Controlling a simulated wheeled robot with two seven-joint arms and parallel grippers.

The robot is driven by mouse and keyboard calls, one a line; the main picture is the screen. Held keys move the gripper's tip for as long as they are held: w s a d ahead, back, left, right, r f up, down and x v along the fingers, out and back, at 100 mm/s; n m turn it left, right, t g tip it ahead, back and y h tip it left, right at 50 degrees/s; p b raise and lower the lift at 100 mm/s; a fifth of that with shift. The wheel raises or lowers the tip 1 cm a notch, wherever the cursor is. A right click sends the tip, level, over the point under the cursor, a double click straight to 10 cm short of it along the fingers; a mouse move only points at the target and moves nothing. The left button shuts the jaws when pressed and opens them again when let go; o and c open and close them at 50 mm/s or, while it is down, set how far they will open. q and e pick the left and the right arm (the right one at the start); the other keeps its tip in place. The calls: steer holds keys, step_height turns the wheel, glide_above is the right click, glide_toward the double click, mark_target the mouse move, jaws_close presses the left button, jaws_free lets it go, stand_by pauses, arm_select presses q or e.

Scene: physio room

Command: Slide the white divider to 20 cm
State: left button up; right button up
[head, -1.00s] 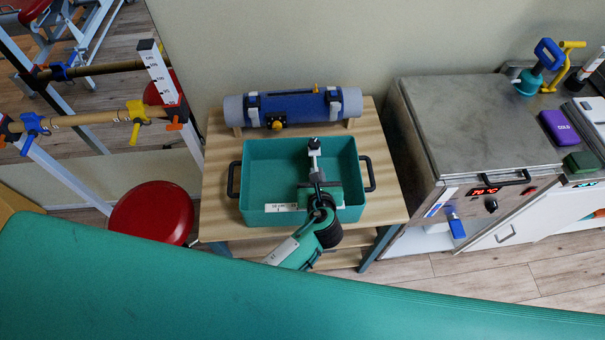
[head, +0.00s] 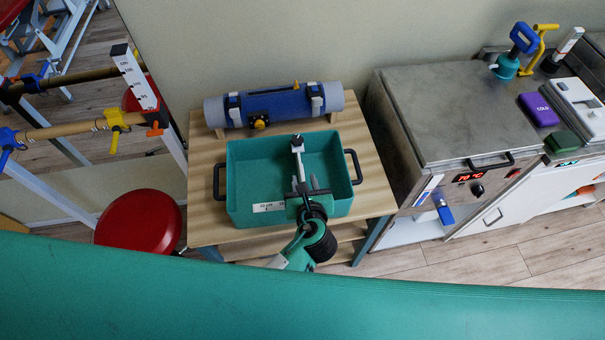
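A teal tub (head: 240,170) with black side handles stands on a small wooden table. The white divider (head: 297,160) is a narrow light bar with a dark far end, running front to back inside the tub, right of its middle. A white scale label (head: 268,207) is on the tub's front wall; its print is too small to read surely. My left gripper (head: 306,184) is over the tub's front part, at the divider's near end. Its two grey fingers show apart. The wrist hides the front wall and label's right part; contact with the divider cannot be told. My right gripper is out of view.
A blue and grey roll (head: 275,106) lies behind the tub on the wooden table (head: 205,150). A red stool (head: 138,220) stands left, near parallel bars. A steel heater unit (head: 440,110) stands right. A teal padded couch (head: 200,290) crosses the foreground.

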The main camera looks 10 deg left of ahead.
arm_select(q)
steer(key=b+v, duration=0.1)
steer(key=v, duration=0.8)
steer(key=shift+f, duration=0.1)
